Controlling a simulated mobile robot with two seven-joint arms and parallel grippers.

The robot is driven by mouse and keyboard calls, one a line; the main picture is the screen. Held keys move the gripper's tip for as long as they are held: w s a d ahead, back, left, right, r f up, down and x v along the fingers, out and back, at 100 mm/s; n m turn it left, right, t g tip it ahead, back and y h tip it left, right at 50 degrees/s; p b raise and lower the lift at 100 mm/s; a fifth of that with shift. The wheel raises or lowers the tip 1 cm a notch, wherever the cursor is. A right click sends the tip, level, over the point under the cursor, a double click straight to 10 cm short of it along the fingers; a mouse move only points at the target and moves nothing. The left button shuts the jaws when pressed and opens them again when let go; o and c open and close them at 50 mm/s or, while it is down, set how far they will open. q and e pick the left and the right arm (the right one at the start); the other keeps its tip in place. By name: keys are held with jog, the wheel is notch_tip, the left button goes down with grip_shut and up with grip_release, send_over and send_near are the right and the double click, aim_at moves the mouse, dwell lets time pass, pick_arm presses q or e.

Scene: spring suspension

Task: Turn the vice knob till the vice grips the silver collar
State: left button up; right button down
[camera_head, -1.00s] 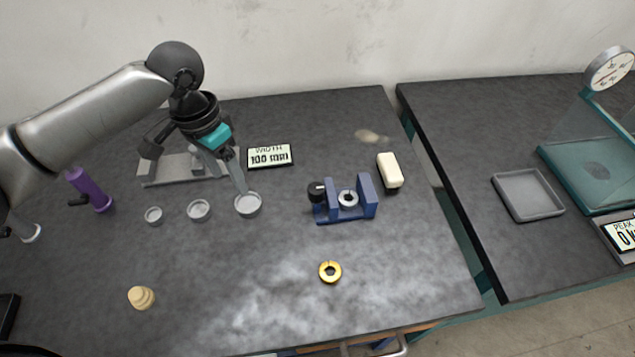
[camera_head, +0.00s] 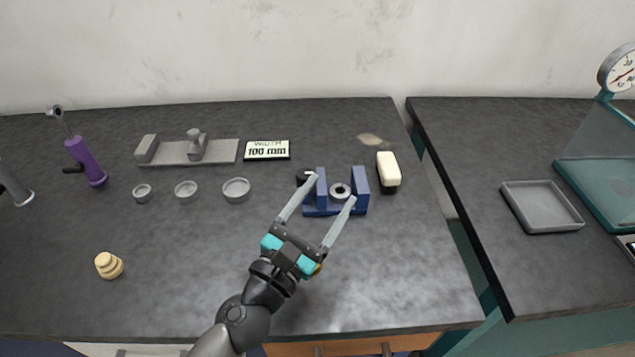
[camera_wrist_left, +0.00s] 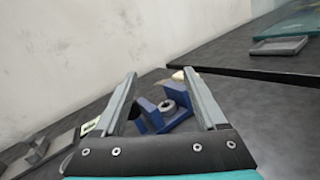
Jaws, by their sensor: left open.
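The blue vice (camera_head: 361,188) stands on the dark table, right of centre in the head view. The silver collar (camera_head: 340,191) sits between its two upright jaws, with a gap visible on its right side. The black vice knob (camera_head: 304,177) is at the vice's left end, partly hidden behind a finger of my left gripper. My left gripper (camera_head: 332,188) is open and empty, its fingers pointing at the vice from the front. In the left wrist view the vice (camera_wrist_left: 180,98), collar (camera_wrist_left: 167,106) and knob (camera_wrist_left: 135,112) show between the open fingers. My right gripper is not in view.
A gold collar (camera_head: 318,268) is mostly hidden under my left gripper. A width display (camera_head: 267,150) reads 100 mm. A white-topped block (camera_head: 388,170) stands right of the vice. Several small dishes (camera_head: 236,190) lie left. The front-right table is clear.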

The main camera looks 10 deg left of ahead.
pick_arm(q)
jog(key=a+f+n+y, duration=0.1)
jog(key=a+n+y, duration=0.1)
jog(key=s+a+f+n+y, duration=0.1)
jog(key=f+n, duration=0.1)
jog(key=s+a+f+n+y, duration=0.1)
jog(key=a+f+n+y, duration=0.1)
jog(key=shift+s+a+g+y+b, duration=0.25)
jog(key=shift+a+g+y+b, duration=0.05)
jog(key=shift+a+b, duration=0.05)
jog(key=shift+a+n, duration=0.15)
jog(key=shift+n, duration=0.15)
jog(key=p, duration=0.1)
send_near(307, 170)
jog(key=shift+w+a+f, duration=0.1)
jog(key=shift+w+f, duration=0.05)
jog(key=shift+w, duration=0.5)
jog(key=shift+w+f, duration=0.15)
jog(key=shift+w, duration=0.45)
jog(key=w, duration=0.9)
jog(key=shift+w+f, duration=0.1)
jog(key=shift+w, duration=0.3)
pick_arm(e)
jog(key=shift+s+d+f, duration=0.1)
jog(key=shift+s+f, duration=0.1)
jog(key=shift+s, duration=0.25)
pick_arm(q)
jog(key=shift+c, duration=0.3)
grip_shut()
